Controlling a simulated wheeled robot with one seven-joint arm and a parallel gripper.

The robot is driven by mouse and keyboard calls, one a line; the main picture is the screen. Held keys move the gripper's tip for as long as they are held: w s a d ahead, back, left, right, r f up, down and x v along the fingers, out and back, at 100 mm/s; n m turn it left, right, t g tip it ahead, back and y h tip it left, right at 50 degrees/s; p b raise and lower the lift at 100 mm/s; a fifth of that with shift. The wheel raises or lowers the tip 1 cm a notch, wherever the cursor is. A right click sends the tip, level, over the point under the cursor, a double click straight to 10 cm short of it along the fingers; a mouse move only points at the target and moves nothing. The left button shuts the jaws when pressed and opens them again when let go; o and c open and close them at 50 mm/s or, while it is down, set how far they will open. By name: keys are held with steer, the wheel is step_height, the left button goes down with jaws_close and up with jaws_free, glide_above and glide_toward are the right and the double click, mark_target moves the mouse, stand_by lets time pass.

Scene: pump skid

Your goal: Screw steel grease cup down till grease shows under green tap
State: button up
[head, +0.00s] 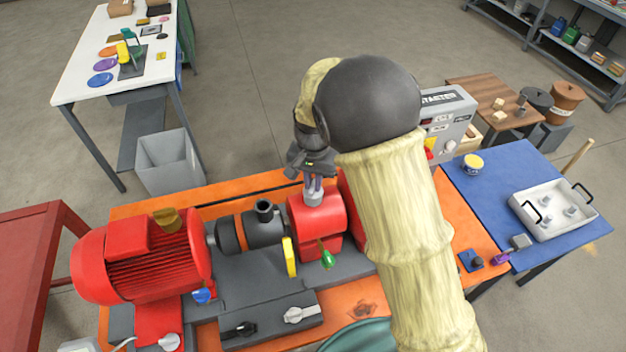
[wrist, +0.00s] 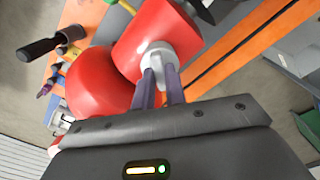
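The steel grease cup (head: 313,198) is a small light-grey cap on top of the red housing (head: 316,222). It also shows in the wrist view (wrist: 157,52), upright on the red body. My gripper (head: 313,184) is directly above it, pointing down. In the wrist view its two purple fingers (wrist: 160,76) stand either side of the cup's upper part and appear closed on it. The green tap (head: 327,258) is on the front of the red housing, below the cup. I see no grease under it at this size.
A red motor (head: 150,262) and dark coupling (head: 245,232) stand left of the housing. A yellow lever (head: 290,257) is beside the green tap. My arm hides the area right of the housing. A blue table (head: 500,180) with a white tray (head: 535,225) is at right.

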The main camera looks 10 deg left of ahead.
mark_target(313, 184)
steer(key=o, duration=0.4)
steer(key=shift+o, duration=0.2)
step_height(313, 184, up, 18)
steer(key=b, duration=0.4)
steer(key=shift+f, duration=0.25)
